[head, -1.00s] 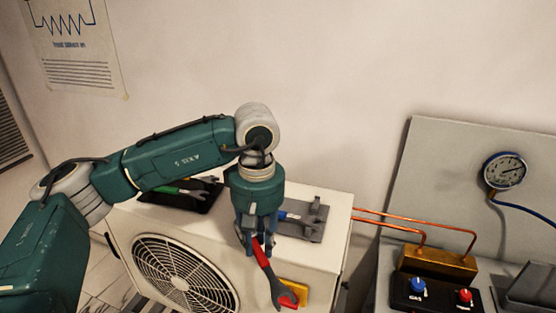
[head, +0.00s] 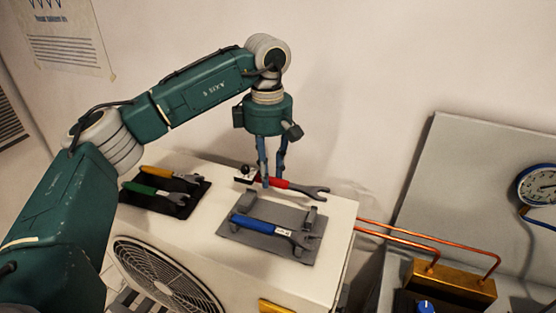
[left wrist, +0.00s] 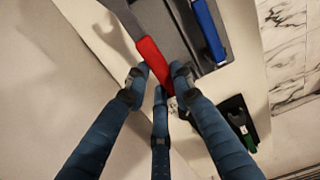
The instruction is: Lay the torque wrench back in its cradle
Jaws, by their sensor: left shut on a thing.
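A red-handled wrench (head: 272,182) with an open grey jaw at its right end is held in my left gripper (head: 267,180). It lies roughly level behind the cradle. In the left wrist view, its red handle (left wrist: 154,62) sits between the fingertips. The cradle is a grey plate (head: 285,213) with upright brackets on top of the white unit. A blue-handled wrench (head: 262,225) lies across the plate; it also shows in the left wrist view (left wrist: 208,30). Whether the red wrench touches anything below is unclear. My right gripper is not in view.
A black mat (head: 181,210) with a yellow-handled tool (head: 160,174) and a green-handled tool (head: 150,191) lies left of the cradle. Copper pipes (head: 420,238) run right from the white unit (head: 220,262). A gauge (head: 540,186) stands at the right.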

